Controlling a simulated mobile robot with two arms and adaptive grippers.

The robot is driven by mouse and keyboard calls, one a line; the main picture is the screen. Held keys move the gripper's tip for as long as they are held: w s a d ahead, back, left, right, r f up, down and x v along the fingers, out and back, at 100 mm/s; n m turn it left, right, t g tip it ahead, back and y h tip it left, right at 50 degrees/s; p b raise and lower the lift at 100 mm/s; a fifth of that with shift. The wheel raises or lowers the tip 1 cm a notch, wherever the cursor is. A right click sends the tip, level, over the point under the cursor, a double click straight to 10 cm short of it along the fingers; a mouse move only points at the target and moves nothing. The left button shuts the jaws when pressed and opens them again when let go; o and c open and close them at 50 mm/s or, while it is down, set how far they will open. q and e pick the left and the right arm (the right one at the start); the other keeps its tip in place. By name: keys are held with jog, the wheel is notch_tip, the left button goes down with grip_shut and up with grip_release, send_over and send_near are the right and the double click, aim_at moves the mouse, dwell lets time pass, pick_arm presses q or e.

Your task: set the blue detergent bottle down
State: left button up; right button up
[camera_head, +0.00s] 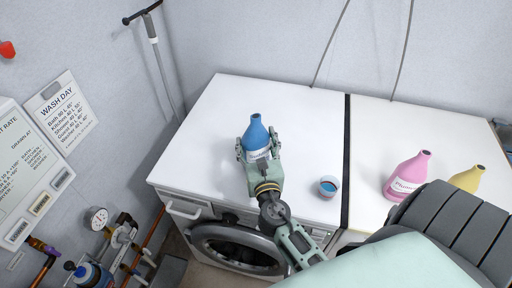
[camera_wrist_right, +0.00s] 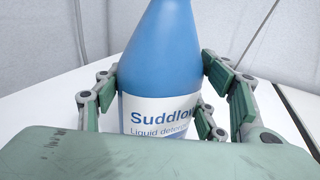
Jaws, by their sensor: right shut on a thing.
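The blue detergent bottle (camera_head: 256,132) is upright over the white top of the left machine (camera_head: 205,120). It has a white label and no cap on its neck. My right gripper (camera_head: 257,150) is shut on it, with fingers on both sides. In the right wrist view the bottle (camera_wrist_right: 160,70) stands between the green finger pads, and its label reads "Suddlow" and "Liquid deterg". The bottle's base is hidden behind my gripper, so I cannot tell whether it touches the top. My left gripper is not in view.
A small cup with blue liquid (camera_head: 328,186) stands right of my gripper, near the front edge. A pink bottle (camera_head: 407,175) and a yellow bottle (camera_head: 467,179) stand on the right machine top, past a dark gap (camera_head: 346,150). The top behind the blue bottle is clear.

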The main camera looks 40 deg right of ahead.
jog(key=shift+w+f, duration=0.1)
jog(key=shift+f, duration=0.2)
jog(key=shift+f, duration=0.15)
jog(key=o, duration=2.1)
jog(key=shift+f, duration=0.1)
jog(key=b+v, duration=0.4)
jog(key=v, duration=0.8)
